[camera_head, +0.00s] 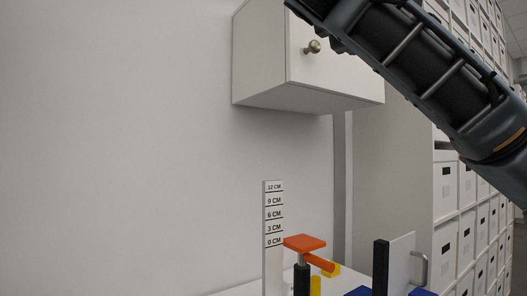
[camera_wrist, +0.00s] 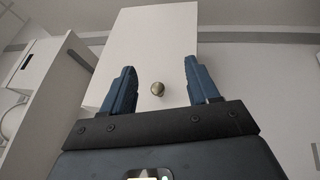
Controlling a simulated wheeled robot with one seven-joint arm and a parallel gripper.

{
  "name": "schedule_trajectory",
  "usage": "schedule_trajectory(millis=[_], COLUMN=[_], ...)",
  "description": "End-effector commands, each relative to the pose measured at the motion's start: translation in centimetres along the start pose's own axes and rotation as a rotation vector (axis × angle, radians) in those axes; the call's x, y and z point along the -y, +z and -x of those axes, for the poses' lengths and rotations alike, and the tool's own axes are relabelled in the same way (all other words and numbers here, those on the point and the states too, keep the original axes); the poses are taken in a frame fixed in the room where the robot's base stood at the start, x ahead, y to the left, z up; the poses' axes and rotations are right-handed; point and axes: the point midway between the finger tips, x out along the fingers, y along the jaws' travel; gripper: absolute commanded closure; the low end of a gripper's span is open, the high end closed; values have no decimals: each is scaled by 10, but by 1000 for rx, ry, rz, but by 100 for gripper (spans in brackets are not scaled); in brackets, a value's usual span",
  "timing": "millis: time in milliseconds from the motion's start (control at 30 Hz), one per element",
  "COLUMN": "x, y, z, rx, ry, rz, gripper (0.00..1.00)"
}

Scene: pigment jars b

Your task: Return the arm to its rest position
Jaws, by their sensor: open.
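I cannot tell how far the knob is from the fingertips. In the head view the cabinet (camera_head: 335,70) hangs on the wall, its door shut, with the knob (camera_head: 313,46) at the upper left of its front.
Below the cabinet stand a white height scale (camera_head: 273,225) marked in centimetres, an orange-topped stand (camera_head: 305,242) and a white panel with a grey handle (camera_head: 402,262). Shelves of white boxes (camera_head: 446,185) line the right side. The wall area at left is clear.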

Motion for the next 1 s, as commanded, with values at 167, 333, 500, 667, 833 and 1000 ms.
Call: schedule_trajectory(millis=[167, 333, 500, 667, 833, 1000], x=[28, 63, 116, 184, 253, 318], y=[-12, -26, -47, -68, -85, -94], z=[-5, -8, -8, 1, 20, 47], rx=[-53, -118, -208, -310, -396, -456], ry=[-31, -67, -126, -203, -285, -366], rz=[-30, -77, -154, -268, -400, -540], gripper=[40, 40, 40, 40, 40, 40])
